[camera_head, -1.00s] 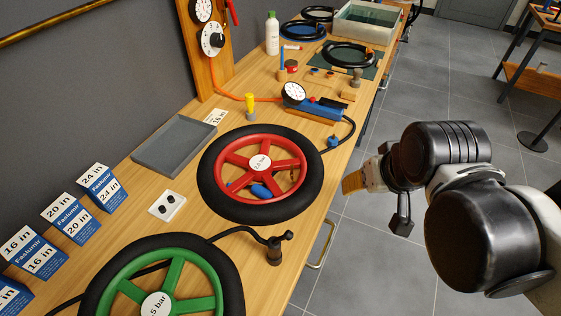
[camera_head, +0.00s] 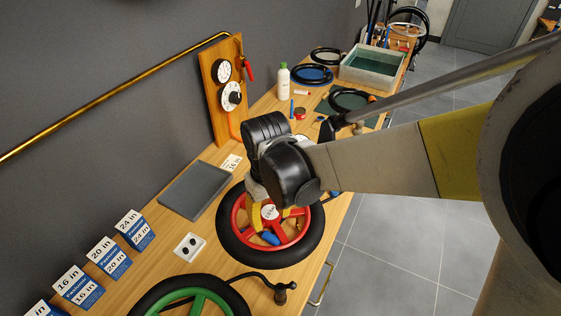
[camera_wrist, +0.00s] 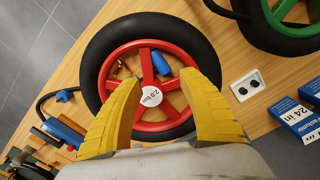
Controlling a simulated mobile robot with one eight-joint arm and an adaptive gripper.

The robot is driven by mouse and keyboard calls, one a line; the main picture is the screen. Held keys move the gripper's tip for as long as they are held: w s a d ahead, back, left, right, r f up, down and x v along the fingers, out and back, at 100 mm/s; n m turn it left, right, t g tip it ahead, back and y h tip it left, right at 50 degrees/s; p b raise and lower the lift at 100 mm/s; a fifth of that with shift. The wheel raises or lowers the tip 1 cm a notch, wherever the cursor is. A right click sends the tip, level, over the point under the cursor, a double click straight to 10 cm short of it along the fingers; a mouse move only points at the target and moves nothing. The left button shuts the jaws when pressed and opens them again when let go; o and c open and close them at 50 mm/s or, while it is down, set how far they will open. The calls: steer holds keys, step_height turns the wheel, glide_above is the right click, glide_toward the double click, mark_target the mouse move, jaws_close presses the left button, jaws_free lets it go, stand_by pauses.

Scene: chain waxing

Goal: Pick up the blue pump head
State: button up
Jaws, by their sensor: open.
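A blue pump head (camera_wrist: 63,96) on a black hose lies on the bench beside the red-spoked wheel, at the left in the wrist view. In the head view my arm mostly hides that spot. Another small blue piece (camera_head: 271,238) lies between the spokes of the red wheel (camera_head: 309,242); it also shows in the wrist view (camera_wrist: 161,63). My gripper (camera_head: 271,213) is above the red wheel, with its yellow fingers spread and nothing between them. In the wrist view my gripper (camera_wrist: 160,79) has its fingertips around the wheel hub and apart from the pump head.
The blue pump (camera_wrist: 65,131) stands near the pump head. A green wheel (camera_head: 195,304), grey tray (camera_head: 195,188), white two-hole plate (camera_head: 190,247) and blue size boxes (camera_head: 108,258) are on the bench. A wooden gauge board (camera_head: 219,90) stands behind.

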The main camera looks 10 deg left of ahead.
mark_target(272, 236)
step_height(272, 236, down, 10)
steer(key=b, duration=0.3)
steer(key=shift+d, duration=0.1)
jaws_close()
